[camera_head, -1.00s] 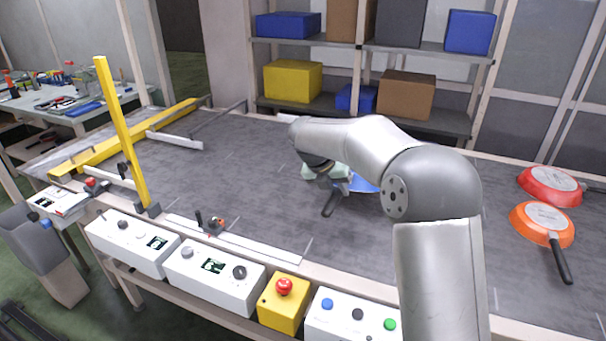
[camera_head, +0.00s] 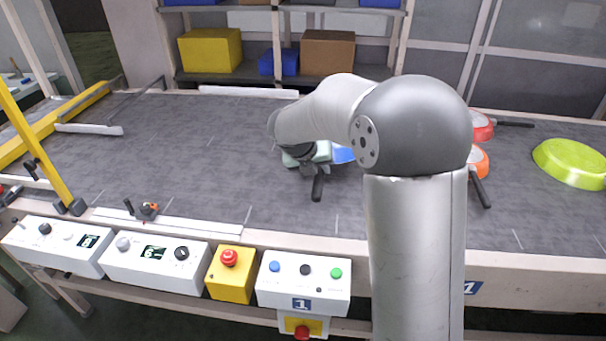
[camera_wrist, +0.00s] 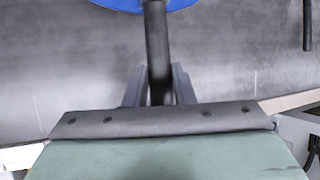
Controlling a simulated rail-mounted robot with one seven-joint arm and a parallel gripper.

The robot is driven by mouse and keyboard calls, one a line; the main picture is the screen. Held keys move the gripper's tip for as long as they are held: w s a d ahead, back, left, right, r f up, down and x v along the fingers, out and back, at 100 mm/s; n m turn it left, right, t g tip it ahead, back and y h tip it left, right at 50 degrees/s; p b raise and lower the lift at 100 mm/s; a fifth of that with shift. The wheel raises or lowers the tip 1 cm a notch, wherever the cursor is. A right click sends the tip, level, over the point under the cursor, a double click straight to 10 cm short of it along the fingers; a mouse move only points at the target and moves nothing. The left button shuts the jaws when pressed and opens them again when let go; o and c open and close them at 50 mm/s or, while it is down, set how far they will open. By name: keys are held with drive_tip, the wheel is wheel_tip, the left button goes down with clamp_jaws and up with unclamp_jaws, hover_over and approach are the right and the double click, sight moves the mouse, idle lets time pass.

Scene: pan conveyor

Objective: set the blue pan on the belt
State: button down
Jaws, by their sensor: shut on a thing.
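The blue pan (camera_head: 343,155) shows in the head view only as a small blue patch beside my arm, which hides most of it. Its black handle (camera_head: 318,188) points toward the near edge of the belt. In the wrist view the pan's blue rim (camera_wrist: 125,4) is at the top edge and the handle runs down between the fingers of my gripper (camera_wrist: 158,82). My gripper (camera_head: 308,166) is shut on the handle, low over the grey belt (camera_head: 190,150). I cannot tell whether the pan touches the belt.
A red pan (camera_head: 482,124), an orange pan (camera_head: 479,160) and a lime pan (camera_head: 570,163) lie on the right. Control boxes (camera_head: 155,262) and a yellow emergency-stop box (camera_head: 231,275) line the near edge. A yellow post (camera_head: 35,150) stands at left. The belt's left middle is clear.

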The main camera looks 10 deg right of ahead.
drive_tip(key=w+f, duration=0.6)
drive_tip(key=w, duration=0.1)
drive_tip(key=shift+w+f, duration=0.4)
drive_tip(key=shift+f, duration=1.5)
drive_tip(key=c, duration=1.4)
unclamp_jaws()
drive_tip(key=shift+f, duration=0.2)
drive_tip(key=shift+o, duration=1)
drive_tip(key=shift+r, duration=0.1)
drive_tip(key=v, duration=1.2)
